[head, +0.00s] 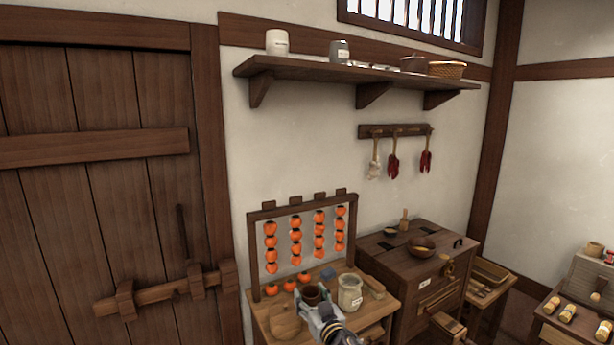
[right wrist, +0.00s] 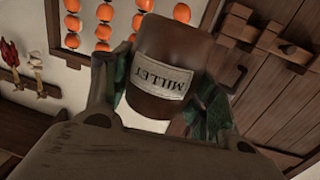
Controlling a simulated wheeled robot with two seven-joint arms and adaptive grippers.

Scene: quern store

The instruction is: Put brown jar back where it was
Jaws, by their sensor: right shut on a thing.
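The brown jar (head: 311,293) is in my right gripper (head: 316,305), over the small wooden table below the hanging persimmons in the head view. In the right wrist view the brown jar (right wrist: 165,65) sits between the two fingers and carries a label reading MILLET. That view is turned upside down. The gripper is shut on the jar's sides. I cannot tell from the head view whether the jar's base touches the table. My left gripper is not in view.
A wall shelf (head: 355,80) holds a white jar (head: 277,42), a grey jar (head: 340,51) and a basket (head: 446,70). A wooden chest (head: 400,265) stands right.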

